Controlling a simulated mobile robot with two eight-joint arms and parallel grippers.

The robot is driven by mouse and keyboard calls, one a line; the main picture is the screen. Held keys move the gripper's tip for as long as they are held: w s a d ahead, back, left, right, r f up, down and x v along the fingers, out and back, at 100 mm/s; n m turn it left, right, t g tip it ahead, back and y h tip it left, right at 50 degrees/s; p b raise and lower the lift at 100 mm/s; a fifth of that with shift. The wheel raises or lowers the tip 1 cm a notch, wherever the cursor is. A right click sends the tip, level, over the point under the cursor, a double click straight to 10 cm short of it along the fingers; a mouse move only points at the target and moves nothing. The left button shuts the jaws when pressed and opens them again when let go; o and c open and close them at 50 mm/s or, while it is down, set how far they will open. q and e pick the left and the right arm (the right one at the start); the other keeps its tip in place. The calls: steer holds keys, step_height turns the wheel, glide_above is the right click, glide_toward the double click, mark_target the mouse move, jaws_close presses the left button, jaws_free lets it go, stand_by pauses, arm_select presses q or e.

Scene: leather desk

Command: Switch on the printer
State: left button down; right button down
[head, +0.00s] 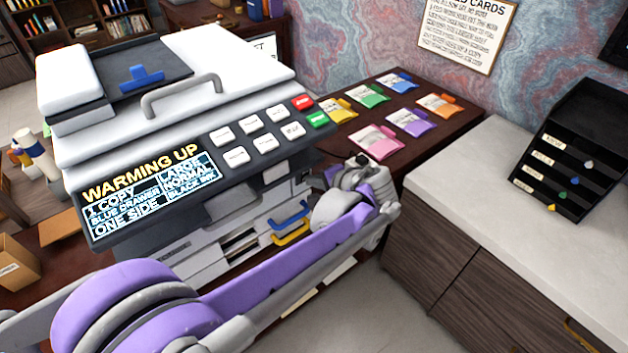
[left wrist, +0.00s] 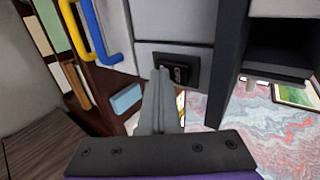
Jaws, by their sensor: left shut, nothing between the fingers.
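The printer (head: 180,105) is a large white and dark grey machine on a dark wooden desk. Its screen (head: 150,190) is lit and reads "WARMING UP", with copy settings below. In the left wrist view a black switch plate (left wrist: 190,70) sits on the printer's grey side. My left gripper (head: 357,162) is at the printer's right side in the head view. In the left wrist view its shut, empty fingers (left wrist: 163,75) point at the switch plate and overlap its left part. I cannot tell whether they touch it. My right gripper is not in view.
Several coloured packets (head: 377,142) lie on the desk behind my left gripper. A pale counter (head: 475,185) with a black drawer rack (head: 570,150) stands to the right. Blue and yellow handles (head: 290,232) stick out from the printer's front.

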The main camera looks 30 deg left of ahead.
arm_select(q)
steer(key=shift+r, duration=0.15)
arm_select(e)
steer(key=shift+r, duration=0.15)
arm_select(q)
steer(key=shift+a+r+p, duration=0.1)
steer(key=shift+r+p, duration=0.4)
steer(key=shift+r, duration=0.2)
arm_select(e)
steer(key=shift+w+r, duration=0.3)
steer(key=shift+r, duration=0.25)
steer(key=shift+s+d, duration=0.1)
